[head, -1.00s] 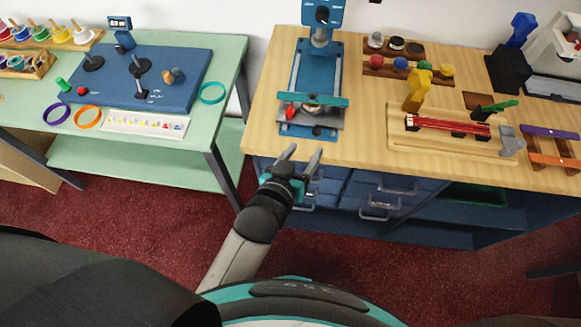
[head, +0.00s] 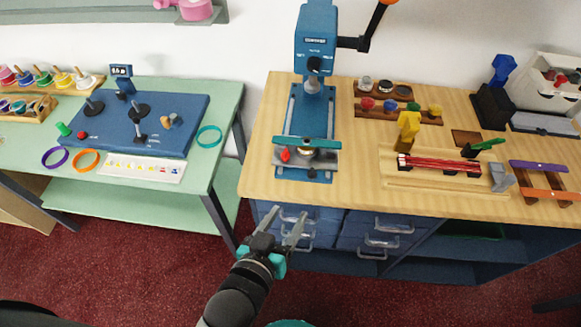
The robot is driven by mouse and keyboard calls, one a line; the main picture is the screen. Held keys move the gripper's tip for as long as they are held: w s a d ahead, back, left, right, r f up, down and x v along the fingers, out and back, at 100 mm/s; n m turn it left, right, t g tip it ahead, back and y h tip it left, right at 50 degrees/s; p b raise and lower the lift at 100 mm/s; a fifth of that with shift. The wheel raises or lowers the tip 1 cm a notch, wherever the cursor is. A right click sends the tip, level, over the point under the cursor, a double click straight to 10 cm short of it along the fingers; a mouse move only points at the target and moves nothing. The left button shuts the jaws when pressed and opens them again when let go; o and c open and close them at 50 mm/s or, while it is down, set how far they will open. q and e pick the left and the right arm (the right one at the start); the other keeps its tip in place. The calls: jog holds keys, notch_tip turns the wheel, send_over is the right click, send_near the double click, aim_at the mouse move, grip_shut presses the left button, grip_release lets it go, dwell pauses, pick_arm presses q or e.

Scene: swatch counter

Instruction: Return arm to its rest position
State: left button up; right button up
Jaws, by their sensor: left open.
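My left gripper (head: 281,224) is in front of the wooden workbench, below its top edge, with its two fingers apart and nothing between them. Its fingertips point up toward the drawers and touch nothing that I can see. My left arm (head: 238,297) comes in from the bottom of the head view. My right arm and right gripper do not show.
A wooden workbench (head: 345,208) with blue drawers (head: 384,232) stands ahead. It bears a blue press (head: 315,45). A green table (head: 222,166) with a blue board (head: 185,108) stands at the left. The red floor (head: 160,265) in front is clear.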

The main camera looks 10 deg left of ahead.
pick_arm(q)
jog(key=s+a+f+g+b, duration=0.1)
jog(key=s+f+g, duration=0.15)
jog(key=f, duration=0.65)
jog(key=s+a+f+m+g+y+b, duration=0.1)
jog(key=s+f+b, duration=0.15)
jog(key=f, duration=0.55)
jog(key=s+a+f+g+b, duration=0.1)
jog(key=s+a+f+g, duration=0.15)
jog(key=f, duration=0.65)
jog(key=s+a+f+g+y+b, duration=0.1)
jog(key=s+a+f+g+b, duration=0.1)
jog(key=s+a+f, duration=0.3)
jog(key=s+a+f+g+y+b, duration=0.1)
jog(key=s+a+f+g, duration=0.3)
jog(key=s+f, duration=1)
jog(key=shift+a+m+y+b, duration=0.3)
jog(key=shift+a+y+b, duration=0.15)
jog(key=shift+b, duration=0.3)
